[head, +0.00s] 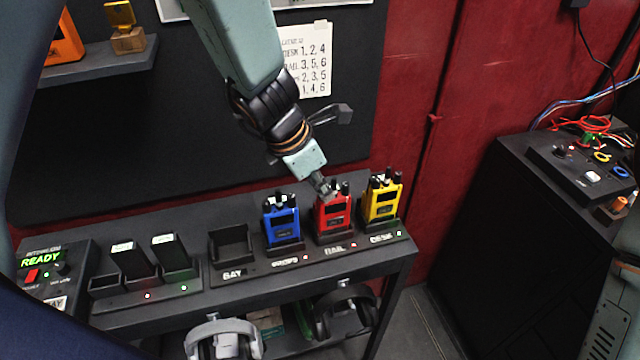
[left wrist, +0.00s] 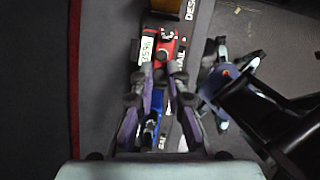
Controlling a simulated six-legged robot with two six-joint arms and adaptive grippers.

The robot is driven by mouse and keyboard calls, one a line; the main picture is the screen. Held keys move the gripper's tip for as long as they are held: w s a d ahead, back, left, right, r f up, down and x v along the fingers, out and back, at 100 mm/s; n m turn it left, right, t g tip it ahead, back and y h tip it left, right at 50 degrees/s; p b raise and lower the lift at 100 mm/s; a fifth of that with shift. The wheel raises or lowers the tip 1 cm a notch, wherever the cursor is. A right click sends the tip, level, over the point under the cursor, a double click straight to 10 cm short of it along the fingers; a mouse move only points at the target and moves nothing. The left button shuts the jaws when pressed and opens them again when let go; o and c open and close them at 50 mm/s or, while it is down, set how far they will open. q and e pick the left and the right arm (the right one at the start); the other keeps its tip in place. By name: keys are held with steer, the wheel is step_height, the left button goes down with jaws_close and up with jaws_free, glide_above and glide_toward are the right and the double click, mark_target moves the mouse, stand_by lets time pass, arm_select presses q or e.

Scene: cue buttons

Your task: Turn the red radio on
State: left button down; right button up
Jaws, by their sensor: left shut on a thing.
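The red radio (head: 333,217) stands upright in the RAIL slot of the dark charging bench, between a blue radio (head: 282,222) and a yellow radio (head: 383,202). My left gripper (head: 327,189) reaches down from above, its fingertips at the top of the red radio. It is shut on a part there, seemingly a top knob, which the fingers hide. In the left wrist view the red radio (left wrist: 168,45) lies just beyond the fingertips (left wrist: 160,75), and its light label shows. The blue radio is partly hidden behind the fingers there. My right gripper is not clearly in view.
The BAY slot (head: 231,245) is empty. A box with a green READY display (head: 48,262) sits at the bench's left end. Headphones (head: 224,338) hang below. A note with numbers (head: 312,62) is on the board behind. A dark cabinet with cables (head: 540,210) stands at right.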

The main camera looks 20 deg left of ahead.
arm_select(q)
steer(key=shift+r+m+g+p, duration=0.2)
steer(key=shift+m+g+p, duration=0.1)
steer(key=shift+m+p, duration=0.75)
steer(key=shift+w+a+f+m+h, duration=0.1)
steer(key=shift+w+m+h, duration=0.05)
steer(key=shift+m+h, duration=0.25)
steer(key=shift+f, duration=0.1)
steer(key=c, duration=1.6)
jaws_free()
steer(key=shift+o, duration=1.3)
